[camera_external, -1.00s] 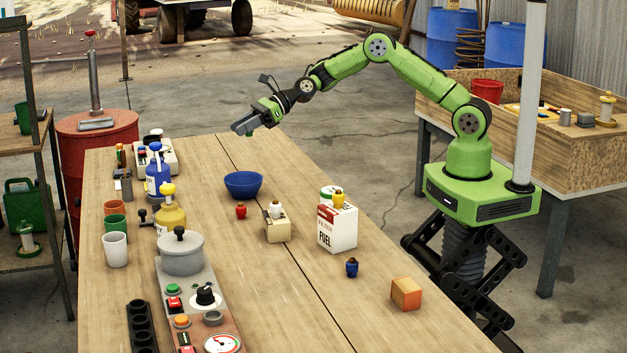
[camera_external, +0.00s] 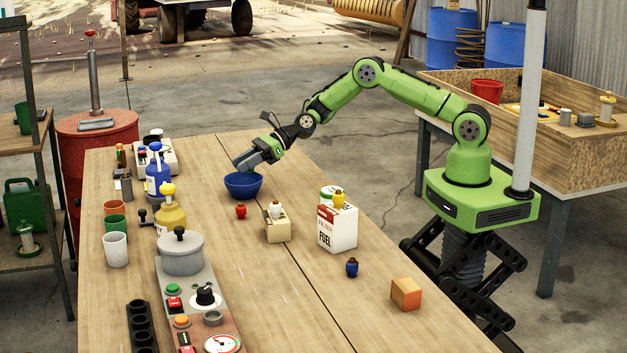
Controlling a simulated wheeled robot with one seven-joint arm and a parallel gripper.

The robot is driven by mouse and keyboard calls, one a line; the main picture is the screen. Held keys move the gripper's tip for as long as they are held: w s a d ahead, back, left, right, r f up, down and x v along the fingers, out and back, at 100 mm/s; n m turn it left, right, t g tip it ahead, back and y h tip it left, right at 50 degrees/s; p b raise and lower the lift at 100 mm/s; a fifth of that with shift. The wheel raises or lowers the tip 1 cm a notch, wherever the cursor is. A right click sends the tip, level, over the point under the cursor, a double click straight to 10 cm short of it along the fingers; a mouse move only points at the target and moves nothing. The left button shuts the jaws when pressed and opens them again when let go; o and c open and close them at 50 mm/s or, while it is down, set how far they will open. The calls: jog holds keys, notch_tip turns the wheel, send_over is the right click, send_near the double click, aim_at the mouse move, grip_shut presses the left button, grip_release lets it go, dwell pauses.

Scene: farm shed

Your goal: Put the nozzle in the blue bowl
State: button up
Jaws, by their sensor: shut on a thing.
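The blue bowl (camera_external: 243,187) stands upright on the wooden table, near its far end. My gripper (camera_external: 242,164) points down to the left, just above the bowl's rim at its back. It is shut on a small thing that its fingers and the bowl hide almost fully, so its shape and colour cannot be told. I cannot tell whether the fingertips are over the bowl's opening or behind it. No nozzle can be made out clearly elsewhere on the table.
Near the bowl are a small red piece (camera_external: 241,211), a beige block (camera_external: 278,229) with a white piece on it, and a white fuel can (camera_external: 338,228). A blue piece (camera_external: 351,267) and an orange block (camera_external: 406,293) are nearer. Bottles, cups and a control panel line the left.

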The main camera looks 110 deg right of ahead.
jog(key=shift+f, duration=0.35)
jog(key=o, duration=1)
jog(key=shift+r, duration=0.15)
